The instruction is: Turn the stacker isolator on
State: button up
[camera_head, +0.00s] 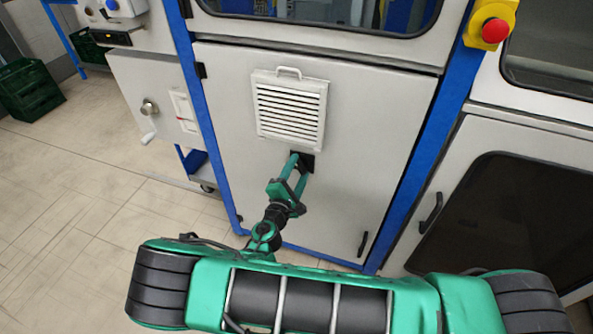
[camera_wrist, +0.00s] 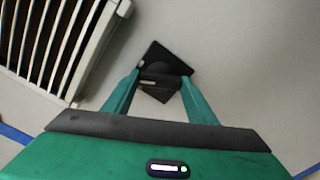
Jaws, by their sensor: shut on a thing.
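The isolator (camera_wrist: 177,62) is a black square plate with a dark rotary handle on the light grey cabinet door, just below a white louvred vent. In the head view the isolator (camera_head: 308,160) is partly covered by my gripper (camera_head: 299,163). In the wrist view my gripper (camera_wrist: 158,82) has its two green fingers on either side of the handle and is shut on it. A pale mark shows on the handle. The plate looks tilted in the wrist view. I cannot read any on or off label.
The louvred vent (camera_head: 290,107) with a top handle sits directly above the isolator. Blue posts frame the cabinet door (camera_head: 368,150). A red emergency button (camera_head: 495,30) on a yellow box is at upper right. Green crates (camera_head: 28,90) stand at far left on open tiled floor.

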jog(key=m, duration=0.5)
jog(key=shift+f+m, duration=0.15)
jog(key=shift+m, duration=0.15)
dwell(0.4)
jog(key=o, duration=1.1)
jog(key=shift+c, duration=0.2)
jog(key=v, duration=1)
jog(key=shift+s, duration=0.4)
jog(key=shift+a, duration=0.15)
